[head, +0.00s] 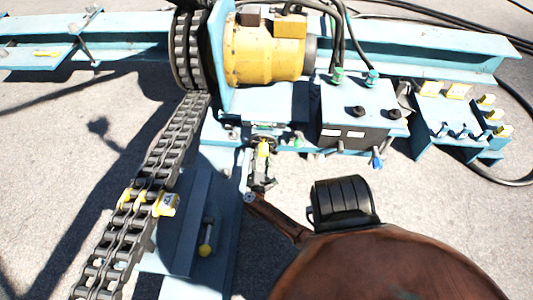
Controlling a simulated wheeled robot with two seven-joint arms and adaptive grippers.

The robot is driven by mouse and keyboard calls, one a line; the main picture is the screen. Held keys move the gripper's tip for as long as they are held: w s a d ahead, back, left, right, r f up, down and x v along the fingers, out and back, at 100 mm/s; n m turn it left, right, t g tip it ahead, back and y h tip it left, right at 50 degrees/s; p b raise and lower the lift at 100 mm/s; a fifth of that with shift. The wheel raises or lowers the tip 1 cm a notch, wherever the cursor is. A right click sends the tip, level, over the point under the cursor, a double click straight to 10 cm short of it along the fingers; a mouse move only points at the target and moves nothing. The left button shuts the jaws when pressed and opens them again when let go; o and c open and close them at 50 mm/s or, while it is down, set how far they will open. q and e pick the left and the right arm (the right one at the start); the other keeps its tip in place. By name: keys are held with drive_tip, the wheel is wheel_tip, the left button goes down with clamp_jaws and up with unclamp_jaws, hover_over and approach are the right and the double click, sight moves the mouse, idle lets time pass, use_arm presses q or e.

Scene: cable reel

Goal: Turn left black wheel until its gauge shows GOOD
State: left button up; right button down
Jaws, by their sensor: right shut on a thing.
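A small dark round part, apparently the left black wheel (264,138), sits low on the front of the blue frame below the yellow motor. My right gripper (262,154) is at this part and looks shut on it. The gripper covers most of the part, so its angle cannot be told. A small pale plate with some green (264,125), perhaps the gauge, lies just above it. Its reading is too small to tell. My left gripper is not in view.
The yellow motor (268,52) stands behind the gripper. A heavy chain (150,185) runs down on the left. A yellow-handled lever (206,238) stands on the lower blue frame. A blue box with two black knobs (358,112) stands to the right. Bare concrete (440,215) lies lower right.

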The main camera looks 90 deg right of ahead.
idle(0.3)
drive_tip(key=c, duration=1.2)
unclamp_jaws()
drive_tip(key=shift+c, duration=0.2)
drive_tip(key=shift+s, duration=0.1)
